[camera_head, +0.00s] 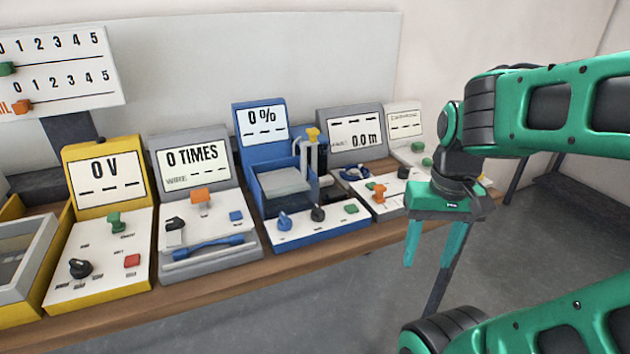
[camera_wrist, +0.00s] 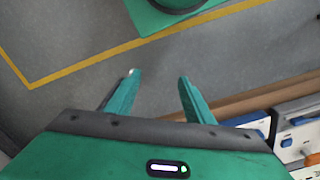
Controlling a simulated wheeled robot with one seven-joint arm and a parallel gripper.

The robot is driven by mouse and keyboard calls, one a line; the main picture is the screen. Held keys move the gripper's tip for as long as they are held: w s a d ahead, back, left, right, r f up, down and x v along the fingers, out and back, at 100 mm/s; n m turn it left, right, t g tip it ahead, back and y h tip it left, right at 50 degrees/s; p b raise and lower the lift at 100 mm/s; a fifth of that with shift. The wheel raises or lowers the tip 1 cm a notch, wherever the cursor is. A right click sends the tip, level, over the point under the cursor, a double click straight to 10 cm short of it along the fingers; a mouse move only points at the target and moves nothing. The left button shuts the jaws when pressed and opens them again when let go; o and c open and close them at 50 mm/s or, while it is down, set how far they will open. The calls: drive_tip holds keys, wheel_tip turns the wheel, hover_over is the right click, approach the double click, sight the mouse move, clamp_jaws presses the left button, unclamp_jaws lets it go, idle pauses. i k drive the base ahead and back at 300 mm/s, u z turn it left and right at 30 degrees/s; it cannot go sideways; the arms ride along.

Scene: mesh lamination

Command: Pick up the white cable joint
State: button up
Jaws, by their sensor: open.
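I cannot make out a white cable joint for certain. A small blue and white looped item (camera_head: 354,173) lies on the grey console marked 0.0 m, and it may include the joint, but it is too small to tell. My gripper (camera_head: 428,258) is open and empty, with its fingers pointing down. It hangs over the floor in front of the table edge, right of that console and apart from it. In the wrist view, the two fingers of my gripper (camera_wrist: 158,78) are spread with only floor between them.
A wooden table (camera_head: 300,268) carries a row of consoles: yellow (camera_head: 80,240), grey (camera_head: 172,238), blue (camera_head: 295,235) and others. A blue-handled bar (camera_head: 208,246) lies on the grey one. The table edge (camera_wrist: 262,101) shows right in the wrist view. The floor in front is clear.

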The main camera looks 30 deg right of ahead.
sight(328, 180)
drive_tip(key=z, duration=0.05)
drive_tip(key=k, duration=0.5)
drive_tip(key=z, duration=0.75)
drive_tip(key=i, duration=1.35)
drive_tip(key=u, duration=0.65)
